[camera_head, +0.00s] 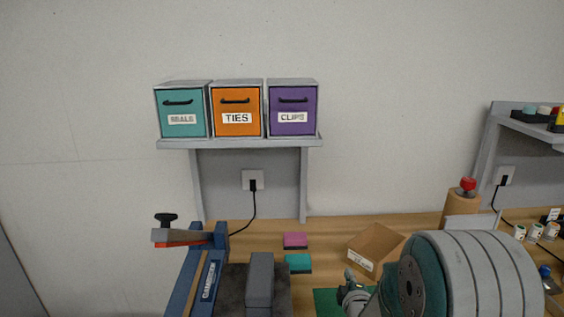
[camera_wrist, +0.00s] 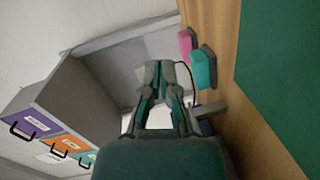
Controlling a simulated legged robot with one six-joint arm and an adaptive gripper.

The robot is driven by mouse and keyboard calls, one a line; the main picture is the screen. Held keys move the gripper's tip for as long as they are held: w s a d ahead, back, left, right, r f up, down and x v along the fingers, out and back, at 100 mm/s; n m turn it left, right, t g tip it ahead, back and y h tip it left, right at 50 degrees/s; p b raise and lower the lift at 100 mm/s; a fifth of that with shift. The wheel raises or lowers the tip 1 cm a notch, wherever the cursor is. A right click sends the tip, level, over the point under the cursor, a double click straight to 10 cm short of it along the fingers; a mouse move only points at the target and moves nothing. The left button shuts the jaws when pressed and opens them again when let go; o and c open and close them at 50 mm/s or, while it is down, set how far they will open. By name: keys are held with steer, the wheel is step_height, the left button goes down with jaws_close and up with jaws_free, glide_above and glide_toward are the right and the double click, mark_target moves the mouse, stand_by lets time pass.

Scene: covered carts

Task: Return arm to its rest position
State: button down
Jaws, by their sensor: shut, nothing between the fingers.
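My arm stands large at the lower right in the head view, above the wooden bench. My gripper (camera_head: 352,288) shows small beside it, partly hidden by the arm. In the wrist view my gripper (camera_wrist: 162,75) points away from the camera toward the wall and shelf, its fingertips together and empty. It touches no object that I can see.
A shelf (camera_head: 240,143) holds teal (camera_head: 183,113), orange (camera_head: 237,111) and purple (camera_head: 292,111) drawers. On the bench lie a pink block (camera_head: 295,240), a teal block (camera_head: 298,263) and a cardboard box (camera_head: 374,248). A blue clamp (camera_head: 197,280) stands at left.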

steer(key=s+a+r+m+g, duration=0.1)
steer(key=s+r+m+g, duration=0.2)
steer(key=s, duration=0.7)
steer(key=s+a+r+m+g, duration=0.2)
steer(key=s+r+m+g, duration=0.2)
steer(key=s+m, duration=0.3)
steer(key=s+a+r+m+g, duration=0.1)
steer(key=s+r+m+g, duration=0.2)
steer(key=s, duration=1)
step_height(320, 180, up, 2)
steer(key=shift+a+r+m+g+y, duration=0.25)
steer(key=shift+m+g+y, duration=0.15)
steer(key=shift+m, duration=0.6)
